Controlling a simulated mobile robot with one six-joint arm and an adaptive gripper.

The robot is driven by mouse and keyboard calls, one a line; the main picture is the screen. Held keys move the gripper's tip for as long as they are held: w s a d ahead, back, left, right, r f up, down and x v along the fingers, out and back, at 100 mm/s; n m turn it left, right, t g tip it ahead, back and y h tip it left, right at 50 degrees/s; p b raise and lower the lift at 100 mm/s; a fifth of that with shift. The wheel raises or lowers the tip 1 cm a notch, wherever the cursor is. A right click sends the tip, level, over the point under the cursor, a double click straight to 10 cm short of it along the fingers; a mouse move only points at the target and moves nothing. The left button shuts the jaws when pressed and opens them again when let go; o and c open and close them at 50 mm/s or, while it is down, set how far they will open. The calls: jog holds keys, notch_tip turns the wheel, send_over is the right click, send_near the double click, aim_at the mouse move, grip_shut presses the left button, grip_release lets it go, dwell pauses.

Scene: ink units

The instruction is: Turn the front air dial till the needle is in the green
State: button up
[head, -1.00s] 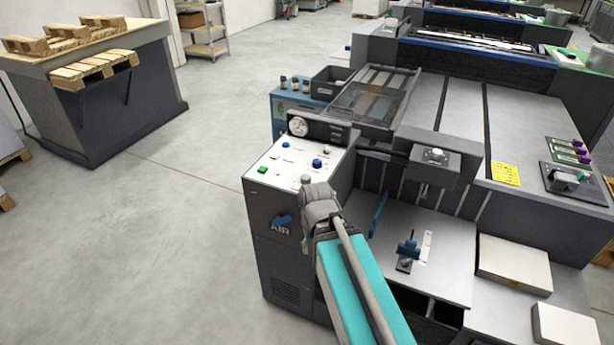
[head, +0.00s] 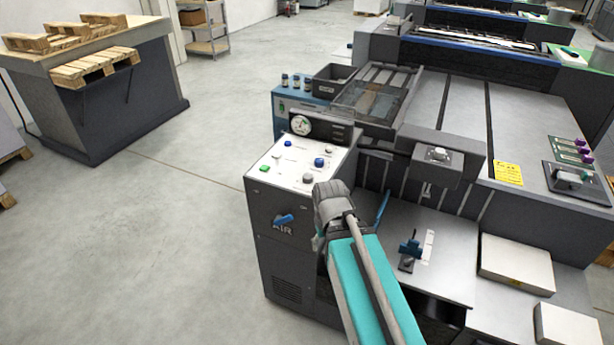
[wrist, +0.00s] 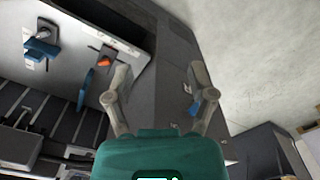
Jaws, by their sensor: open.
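The air dial is a blue lever handle (head: 284,218) on the dark front of the press's air cabinet, just above the AIR lettering. It tilts up to the right. In the wrist view a blue handle (wrist: 195,108) shows close by my right finger, not between the fingers; I cannot tell whether they touch. My gripper (wrist: 158,76) is open and empty, pointing at the dark cabinet side. In the head view my wrist hides the fingers, right of the handle. The round white gauge (head: 301,124) stands behind the cabinet top; its needle is too small to read.
The cabinet's white top (head: 292,168) carries blue, green and pale knobs. The floor left of the cabinet is clear up to a bench with pallets (head: 95,68).

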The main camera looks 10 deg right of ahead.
aim_at(308, 176)
jog(key=w+r+n+p, duration=0.2)
jog(key=w+r+p, duration=0.3)
jog(key=w, duration=0.4)
jog(key=w+r+n+p, duration=0.2)
jog(key=w+r+p, duration=0.3)
jog(key=w, duration=0.5)
jog(key=w+r+n+p, duration=0.3)
jog(key=w+r+p, duration=0.1)
jog(key=w, duration=0.6)
jog(key=shift+d+r+p, duration=0.3)
jog(key=shift+r+p, duration=0.1)
jog(key=shift+r, duration=0.1)
jog(key=shift+f, duration=0.2)
notch_tip(308, 176, down, 14)
jog(key=b, duration=1.4)
jog(key=shift+r, duration=0.25)
jog(key=c, duration=1.1)
